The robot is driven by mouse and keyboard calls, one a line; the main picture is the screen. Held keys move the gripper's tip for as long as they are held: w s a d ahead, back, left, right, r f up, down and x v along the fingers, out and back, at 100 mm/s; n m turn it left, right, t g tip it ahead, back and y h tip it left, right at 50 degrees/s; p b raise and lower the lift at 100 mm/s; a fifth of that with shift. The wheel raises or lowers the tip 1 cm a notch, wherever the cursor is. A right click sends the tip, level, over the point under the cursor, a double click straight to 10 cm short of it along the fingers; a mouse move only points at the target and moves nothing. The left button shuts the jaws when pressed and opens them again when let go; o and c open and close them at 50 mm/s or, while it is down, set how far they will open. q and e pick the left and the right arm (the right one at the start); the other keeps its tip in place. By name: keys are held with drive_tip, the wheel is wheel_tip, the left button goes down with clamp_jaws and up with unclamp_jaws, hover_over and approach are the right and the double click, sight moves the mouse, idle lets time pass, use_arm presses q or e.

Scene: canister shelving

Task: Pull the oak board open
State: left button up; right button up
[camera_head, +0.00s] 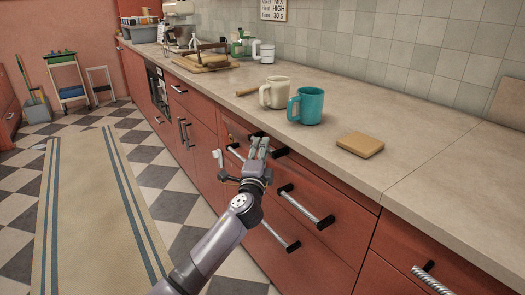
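My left gripper (259,144) reaches in from the bottom, its fingers at the red cabinet front just under the counter edge. The fingers look close together, and whether they hold anything is too small to tell. A dark fitting shows right beside the fingers, partly hidden by them. An oak board cannot be clearly made out in the cabinet front; the gripper covers part of the strip under the counter. My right gripper is not in view.
Drawer handles (306,209) stick out from the red fronts near my arm. On the counter (430,150) stand a teal mug (309,106), a cream mug (278,92) and a tan square block (360,145). A striped rug (90,210) lies on the open floor at left.

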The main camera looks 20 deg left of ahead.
use_arm(q)
drive_tip(key=shift+w+r, duration=0.1)
drive_tip(key=shift+w, duration=0.6)
drive_tip(key=shift+c, duration=0.2)
clamp_jaws()
